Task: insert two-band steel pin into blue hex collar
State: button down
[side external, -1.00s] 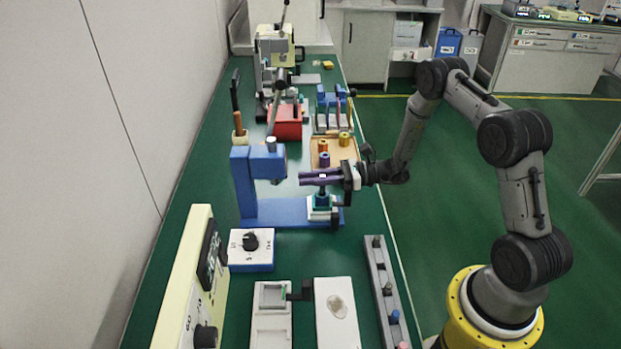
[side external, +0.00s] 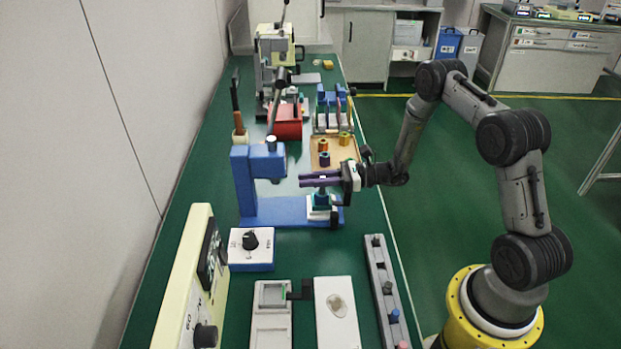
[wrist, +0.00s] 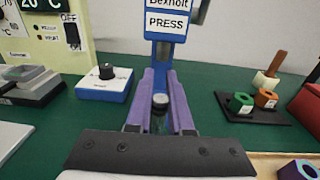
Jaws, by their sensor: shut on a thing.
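My gripper (side external: 321,180) has long purple fingers and is shut on the steel pin. In the wrist view the pin's round grey top (wrist: 160,100) shows between the fingers (wrist: 160,112); its bands cannot be made out. In the side view the fingers are level, right above the teal-blue collar (side external: 321,199), which sits on a white block (side external: 319,213) on the press base. The fingers hide the pin's lower part in the wrist view. I cannot tell whether its lower end is inside the collar.
The blue press (side external: 243,185) stands just left of the fingers, its head (side external: 267,163) close by. A wooden tray (side external: 348,154) with several coloured collars lies behind. A dial box (side external: 251,250) sits in front. In the wrist view, green (wrist: 241,102) and orange (wrist: 266,99) collars lie at right.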

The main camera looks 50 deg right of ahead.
jog(key=shift+f, duration=0.5)
jog(key=c, duration=0.7)
grip_release()
jog(key=shift+c, duration=0.2)
jog(key=v, duration=1.4)
jog(key=shift+a, duration=0.1)
